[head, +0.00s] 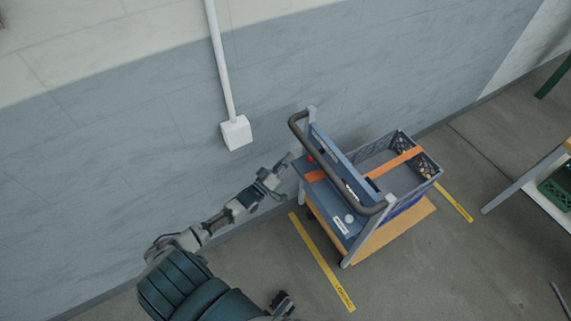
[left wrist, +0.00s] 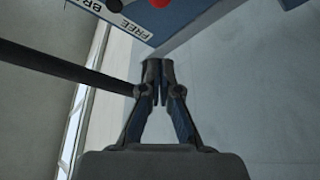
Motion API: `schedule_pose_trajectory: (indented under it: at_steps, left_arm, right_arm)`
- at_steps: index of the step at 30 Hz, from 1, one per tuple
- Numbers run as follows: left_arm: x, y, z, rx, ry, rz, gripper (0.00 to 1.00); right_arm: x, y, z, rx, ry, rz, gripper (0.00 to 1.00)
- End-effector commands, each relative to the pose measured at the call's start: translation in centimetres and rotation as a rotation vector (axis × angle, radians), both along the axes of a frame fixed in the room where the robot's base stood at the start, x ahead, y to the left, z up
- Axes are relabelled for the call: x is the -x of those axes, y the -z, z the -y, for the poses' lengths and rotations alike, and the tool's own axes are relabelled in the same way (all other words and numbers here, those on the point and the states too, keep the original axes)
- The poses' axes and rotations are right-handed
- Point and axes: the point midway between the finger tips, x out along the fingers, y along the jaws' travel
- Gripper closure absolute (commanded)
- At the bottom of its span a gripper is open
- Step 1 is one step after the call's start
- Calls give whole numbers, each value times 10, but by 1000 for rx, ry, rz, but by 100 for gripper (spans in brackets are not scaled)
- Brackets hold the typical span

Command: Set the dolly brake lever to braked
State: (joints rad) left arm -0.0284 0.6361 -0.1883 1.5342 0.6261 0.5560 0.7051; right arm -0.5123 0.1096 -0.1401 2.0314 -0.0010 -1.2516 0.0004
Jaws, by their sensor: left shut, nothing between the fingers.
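The dolly (head: 355,235) stands by the wall with a dark push handle (head: 343,201) and a blue panel at its near end. A small red knob (head: 310,158) shows at the panel's left end, likely the brake lever's. In the left wrist view the red knob (left wrist: 159,3) is cut by the top edge, above a label reading FREE (left wrist: 133,32) and part of another starting BR. The lever's setting cannot be read. My left gripper (head: 287,161) is shut and empty, just left of the panel; its fingertips (left wrist: 160,70) appear apart from the knob. My right gripper (head: 283,304) shows partly at the bottom edge.
A grey crate (head: 428,165) with an orange strap rides on the dolly. Yellow floor strips (head: 322,262) lie beside it. A wall box (head: 236,132) with a conduit is above my left arm. A table (head: 535,178) stands at the right. Floor between is clear.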

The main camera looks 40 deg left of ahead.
Motion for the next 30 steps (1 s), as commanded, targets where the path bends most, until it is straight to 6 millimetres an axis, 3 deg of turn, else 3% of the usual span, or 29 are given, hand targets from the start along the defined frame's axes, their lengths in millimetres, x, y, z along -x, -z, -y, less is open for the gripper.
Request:
schedule_pose_trajectory:
  at_steps: [8,10,16,30]
  left_arm:
    - [-57,-20,8,1,0,4,100]
    - [-53,-6,16,1,0,-4,100]
    - [-49,9,28,1,0,0,100]
    - [-48,13,31,1,0,-1,100]
  right_arm:
    - [0,-9,0,-1,2,-1,60]
    - [0,-13,0,-2,3,0,60]
    - [-2,-23,1,-1,6,7,60]
    - [-2,-27,2,1,2,10,60]
